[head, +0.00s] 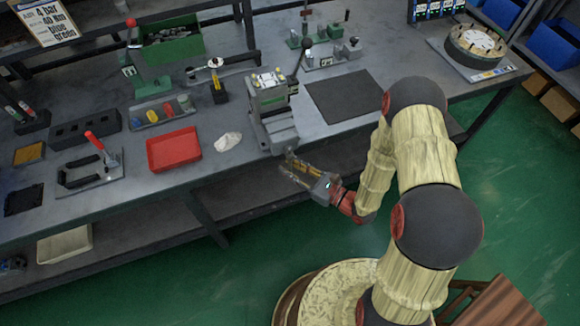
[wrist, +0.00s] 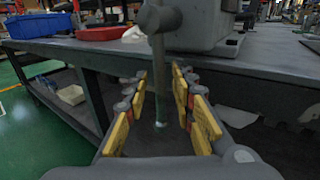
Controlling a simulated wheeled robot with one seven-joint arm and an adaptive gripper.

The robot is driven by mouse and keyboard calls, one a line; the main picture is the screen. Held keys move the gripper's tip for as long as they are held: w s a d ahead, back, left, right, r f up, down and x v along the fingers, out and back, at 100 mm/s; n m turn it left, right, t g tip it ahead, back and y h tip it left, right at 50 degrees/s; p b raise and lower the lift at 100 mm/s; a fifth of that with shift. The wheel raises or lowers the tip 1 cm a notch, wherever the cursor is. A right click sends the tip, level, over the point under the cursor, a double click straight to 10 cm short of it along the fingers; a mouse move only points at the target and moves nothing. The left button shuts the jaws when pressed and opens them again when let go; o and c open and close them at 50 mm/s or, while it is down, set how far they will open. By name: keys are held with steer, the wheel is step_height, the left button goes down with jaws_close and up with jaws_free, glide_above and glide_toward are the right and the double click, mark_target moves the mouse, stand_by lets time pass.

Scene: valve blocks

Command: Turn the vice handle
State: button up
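The grey vice (head: 278,128) stands at the front edge of the workbench and holds a block with a printed top (head: 268,80). In the wrist view the vice body (wrist: 200,25) is at the top. The vice handle (wrist: 158,75) is a grey bar hanging down from the round screw end, with a knob low on it. My gripper (head: 287,166) is just in front of the vice, beyond the bench edge. In the wrist view my gripper (wrist: 160,82) is open, with yellow-padded fingers on both sides of the handle. I see gaps on both sides of the bar; contact is not visible.
A red tray (head: 174,150) and a white cloth (head: 228,142) lie left of the vice. A dark mat (head: 350,96) lies to its right. The bench's front edge and lower shelf (head: 250,198) are close to my gripper. Green floor in front is open.

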steer(key=shift+c, duration=0.2)
jaws_close()
stand_by(0.6)
